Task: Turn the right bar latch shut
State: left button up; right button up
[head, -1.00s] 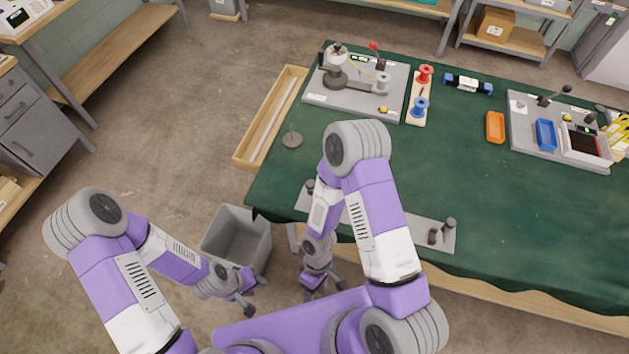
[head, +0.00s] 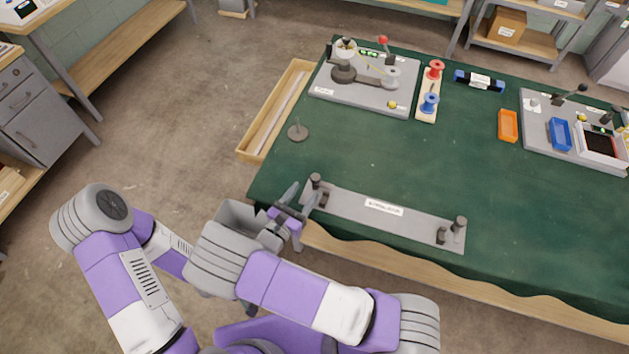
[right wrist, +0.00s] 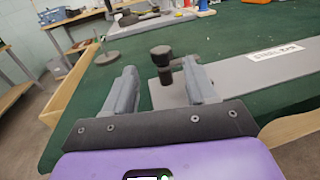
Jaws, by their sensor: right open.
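A grey bar plate (head: 350,207) with a white label lies along the table's near edge. At its right end stand a dark capped post, which looks like the right latch (head: 459,224), and a shorter dark post (head: 441,236). Similar dark posts (head: 315,182) stand at its left end. My right gripper (head: 298,197) is open and empty by that left end, far from the right posts. In the right wrist view its fingers (right wrist: 160,75) are apart, with the left-end post (right wrist: 161,60) beyond them, close to the right finger. My left gripper is mostly hidden behind my right arm.
A round dark disc with a stem (head: 298,133) stands at the table's left edge, beside a wooden trough (head: 254,143). Behind are a winding machine (head: 390,98), spools (head: 430,103) and an orange tray (head: 508,126). The green cloth (head: 400,160) beyond the plate is clear.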

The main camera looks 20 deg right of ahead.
aim_at(313, 182)
jog(key=x, duration=0.7)
jog(key=c, duration=1)
jog(key=shift+b, duration=0.3)
